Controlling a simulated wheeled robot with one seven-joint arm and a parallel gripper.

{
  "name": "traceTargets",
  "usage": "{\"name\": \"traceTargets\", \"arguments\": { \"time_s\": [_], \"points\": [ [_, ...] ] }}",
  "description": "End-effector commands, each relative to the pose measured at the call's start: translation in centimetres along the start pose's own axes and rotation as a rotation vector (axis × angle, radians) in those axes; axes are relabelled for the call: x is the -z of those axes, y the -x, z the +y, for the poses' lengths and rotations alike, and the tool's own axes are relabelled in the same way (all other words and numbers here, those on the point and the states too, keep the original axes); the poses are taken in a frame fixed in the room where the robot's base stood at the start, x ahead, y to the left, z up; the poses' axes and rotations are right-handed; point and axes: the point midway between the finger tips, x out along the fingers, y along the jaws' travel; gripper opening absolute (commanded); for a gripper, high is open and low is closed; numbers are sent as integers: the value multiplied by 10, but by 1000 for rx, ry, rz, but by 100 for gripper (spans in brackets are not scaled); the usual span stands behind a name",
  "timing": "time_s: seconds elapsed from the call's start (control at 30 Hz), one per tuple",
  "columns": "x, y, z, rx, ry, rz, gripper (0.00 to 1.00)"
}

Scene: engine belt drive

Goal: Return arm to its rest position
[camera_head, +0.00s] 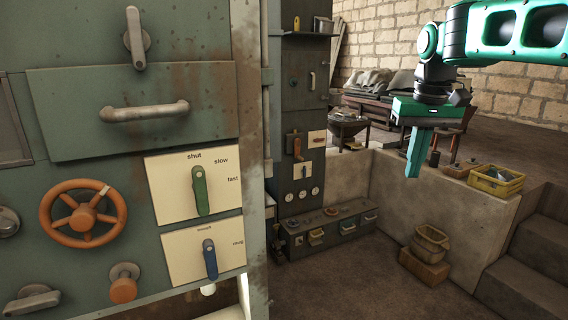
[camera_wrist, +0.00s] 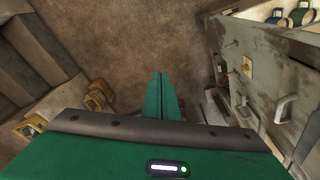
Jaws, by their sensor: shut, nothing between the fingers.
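My arm (camera_head: 500,32) reaches in from the upper right of the head view. My gripper (camera_head: 413,172) hangs from it, pointing down, with its green fingers shut and nothing between them. In the wrist view the fingers (camera_wrist: 161,98) lie together over the brown floor. The gripper is in open air, to the right of the large green machine panel (camera_head: 95,138) and apart from it. The panel carries a green lever (camera_head: 201,190) at the "shut" side of its plate and a blue lever (camera_head: 210,259) below it, both roughly upright.
An orange handwheel (camera_head: 84,213) and a grey bar handle (camera_head: 145,111) stick out from the panel. A low wall (camera_head: 465,212) with a yellow crate (camera_head: 497,181) stands behind the gripper. A basket (camera_head: 430,243) sits below, and steps (camera_head: 525,285) are at the right. The middle floor is clear.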

Motion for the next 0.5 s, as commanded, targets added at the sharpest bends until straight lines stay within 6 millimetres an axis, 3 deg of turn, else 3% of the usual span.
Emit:
{"name": "traceTargets", "arguments": {
  "time_s": [0.1, 0.3, 0.5],
  "points": [
    [-55, -27, 46, -32, -100, -25, 0],
    [-158, -77, 108, -55, -267, -69, 0],
    [-259, -129, 136, -45, -404, -111, 0]
  ]
}}
